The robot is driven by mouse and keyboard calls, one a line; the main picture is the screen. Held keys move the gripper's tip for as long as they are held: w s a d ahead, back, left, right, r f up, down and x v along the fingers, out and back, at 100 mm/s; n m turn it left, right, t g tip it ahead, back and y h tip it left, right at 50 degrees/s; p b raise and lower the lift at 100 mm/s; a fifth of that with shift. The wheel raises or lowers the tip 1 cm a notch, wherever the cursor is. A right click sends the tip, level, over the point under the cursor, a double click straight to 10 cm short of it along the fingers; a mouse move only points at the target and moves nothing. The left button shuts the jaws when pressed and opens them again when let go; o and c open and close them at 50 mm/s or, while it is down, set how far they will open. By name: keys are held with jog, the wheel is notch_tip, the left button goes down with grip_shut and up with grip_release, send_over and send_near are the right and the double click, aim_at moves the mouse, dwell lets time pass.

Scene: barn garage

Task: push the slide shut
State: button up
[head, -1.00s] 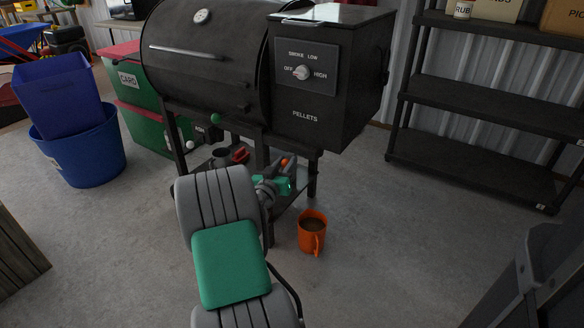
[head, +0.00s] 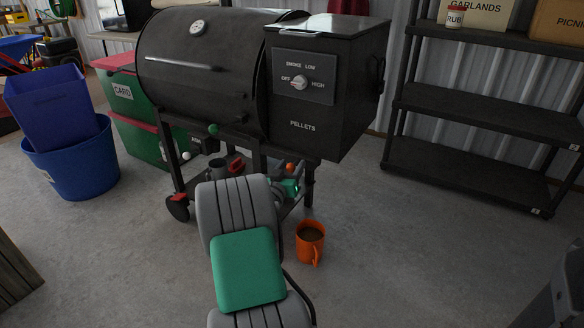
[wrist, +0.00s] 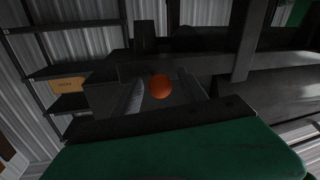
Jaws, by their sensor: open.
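An orange ball knob (head: 289,167) shows under the pellet hopper of the black grill (head: 205,70), just past my gripper. In the wrist view the orange knob (wrist: 160,86) is near the middle, in front of a grey, trough-like part under the grill. I take this for the slide; how far out it stands is hard to tell. My gripper (head: 290,187) is low beside the grill's legs, near the knob and partly hidden by my arm. It is open, with nothing seen in it. I cannot tell whether it touches the knob.
An orange mug (head: 310,243) of dark liquid stands on the floor right of my arm. A green knob (head: 213,130) and a red-handled item (head: 237,166) are left of my gripper. A black shelf (head: 480,110) stands at right, with clear floor before it.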

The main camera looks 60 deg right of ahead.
aim_at(289, 170)
jog(key=shift+a, duration=0.1)
jog(key=a, duration=0.2)
jog(key=s+a, duration=0.1)
jog(key=a, duration=0.2)
jog(key=a+p, duration=0.1)
jog(key=a, duration=0.1)
jog(key=shift+s+a, duration=0.25)
jog(key=shift+s, duration=0.05)
